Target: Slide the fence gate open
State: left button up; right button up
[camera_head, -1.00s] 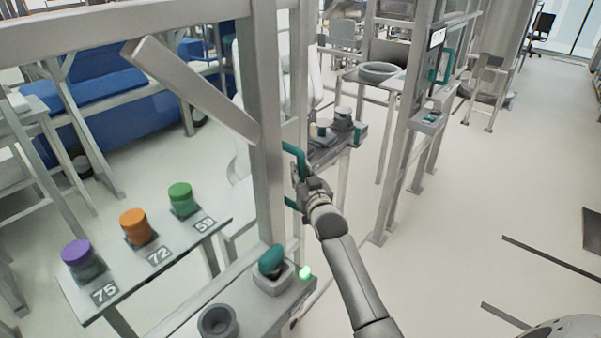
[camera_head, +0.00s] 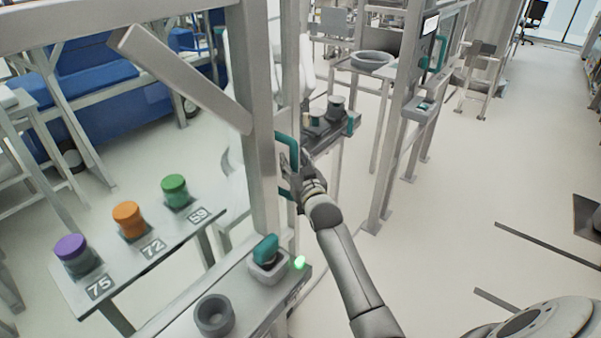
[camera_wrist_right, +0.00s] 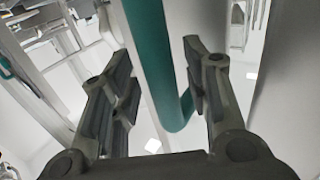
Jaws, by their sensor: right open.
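The gate's teal bar handle (camera_head: 288,145) is mounted on a grey upright post, left of centre in the head view. My right gripper (camera_head: 296,172) is at this handle, with my arm reaching up from the bottom. In the right wrist view the handle (camera_wrist_right: 150,50) runs down between the two dark fingers of my gripper (camera_wrist_right: 158,62). The fingers are apart, one on each side of the handle, with visible gaps. Whether either finger touches it is hard to tell. The gate panel's full outline is unclear. My left gripper is not in view.
A console with a teal knob (camera_head: 265,250), a lit green light (camera_head: 300,262) and a dark ring (camera_head: 214,315) stands close below. A table with purple (camera_head: 70,248), orange (camera_head: 128,214) and green (camera_head: 174,188) capped items is at left. Floor at right is mostly clear.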

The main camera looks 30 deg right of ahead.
jog(key=s+a, duration=0.2)
jog(key=s, duration=0.9)
jog(key=shift+s, duration=0.2)
jog(key=shift+a, duration=0.1)
